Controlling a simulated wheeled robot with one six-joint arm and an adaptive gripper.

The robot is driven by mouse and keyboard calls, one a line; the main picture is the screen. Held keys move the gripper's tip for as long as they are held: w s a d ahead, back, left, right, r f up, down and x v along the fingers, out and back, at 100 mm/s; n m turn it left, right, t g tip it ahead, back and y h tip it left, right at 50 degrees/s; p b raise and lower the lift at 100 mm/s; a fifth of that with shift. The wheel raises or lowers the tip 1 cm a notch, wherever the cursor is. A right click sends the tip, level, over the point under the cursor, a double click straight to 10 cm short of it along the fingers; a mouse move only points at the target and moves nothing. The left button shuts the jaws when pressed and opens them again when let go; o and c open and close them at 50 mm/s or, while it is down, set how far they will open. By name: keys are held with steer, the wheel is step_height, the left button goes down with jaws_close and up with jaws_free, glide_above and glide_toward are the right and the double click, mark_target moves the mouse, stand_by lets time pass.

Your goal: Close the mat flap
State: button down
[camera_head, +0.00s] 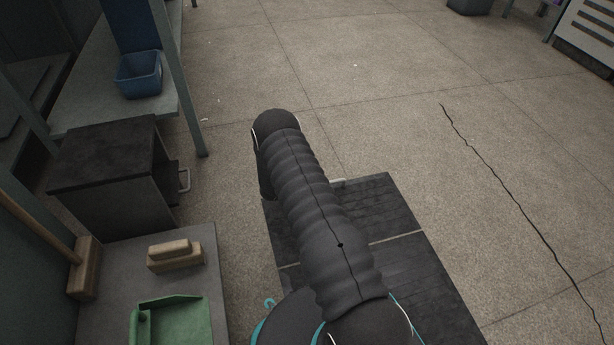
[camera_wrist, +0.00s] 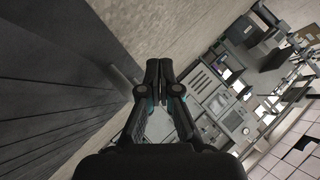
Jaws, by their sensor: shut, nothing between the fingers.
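The dark ribbed mat (camera_head: 408,207) lies on the floor in the head view, partly hidden behind my arm. A pale seam runs across it, and a small light tab (camera_head: 338,182) shows at its far edge. In the wrist view a dark grooved panel (camera_wrist: 50,85), seemingly part of the mat, fills the left side. A short grey bar (camera_wrist: 123,80) stands out at its edge. My gripper (camera_wrist: 158,68) is shut and empty, to the right of the bar; contact cannot be told. The head view hides my gripper, and how far the flap is raised is unclear.
A green tray (camera_head: 172,322) and a wooden block (camera_head: 175,256) sit on a low grey surface. Open concrete floor lies right and beyond.

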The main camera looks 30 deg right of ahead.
steer(key=shift+d+r, duration=0.1)
steer(key=w+a+r+p, duration=0.2)
steer(key=a+r, duration=0.4)
steer(key=r, duration=0.5)
steer(key=shift+w+a+p, duration=0.35)
steer(key=shift+w+p, duration=0.05)
steer(key=shift+p, duration=0.1)
